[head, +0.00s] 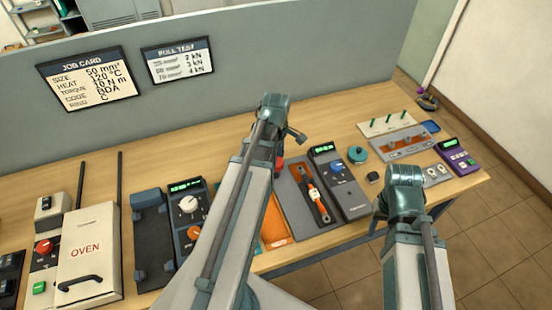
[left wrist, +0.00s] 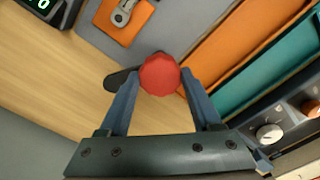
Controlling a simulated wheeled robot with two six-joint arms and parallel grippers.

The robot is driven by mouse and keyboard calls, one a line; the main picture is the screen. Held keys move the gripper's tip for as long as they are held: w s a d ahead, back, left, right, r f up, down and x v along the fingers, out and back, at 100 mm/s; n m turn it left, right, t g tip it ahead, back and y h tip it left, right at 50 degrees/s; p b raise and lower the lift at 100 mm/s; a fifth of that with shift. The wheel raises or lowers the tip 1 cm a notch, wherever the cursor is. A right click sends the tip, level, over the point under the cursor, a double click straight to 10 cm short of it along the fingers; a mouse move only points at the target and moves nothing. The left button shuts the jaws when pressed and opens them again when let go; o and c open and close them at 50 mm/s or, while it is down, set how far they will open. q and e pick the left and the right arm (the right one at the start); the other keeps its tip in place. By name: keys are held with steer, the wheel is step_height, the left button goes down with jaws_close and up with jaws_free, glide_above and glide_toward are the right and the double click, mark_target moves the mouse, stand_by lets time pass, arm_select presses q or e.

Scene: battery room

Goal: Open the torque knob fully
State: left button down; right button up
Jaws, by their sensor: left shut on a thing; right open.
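A round, faceted red knob (left wrist: 159,75) sits between the fingertips of my left gripper (left wrist: 158,82) in the left wrist view. I take it to be the torque knob; no label on it shows. The left fingers are shut on its two sides. A dark elongated part lies beside and below it. In the head view only a bit of the red knob (head: 280,164) shows beyond my left arm, and most of the left gripper is hidden behind its own wrist. My right gripper (head: 379,222) is at the table's front right, open and mostly hidden by its wrist.
A grey meter with a blue knob (head: 337,167) stands right of an orange board with a tool (head: 316,201). Left are a unit with white and orange knobs (head: 189,205) and the oven (head: 87,254). A grey panel (head: 230,90) backs the table.

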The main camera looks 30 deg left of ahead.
arm_select(q)
steer(key=n, duration=0.5)
steer(key=shift+n, duration=0.6)
steer(key=shift+c, duration=0.4)
jaws_free()
steer(key=shift+r, duration=0.1)
step_height(320, 180, up, 14)
steer(key=p, duration=1.3)
steer(key=shift+p, duration=0.4)
steer(key=shift+f, duration=0.2)
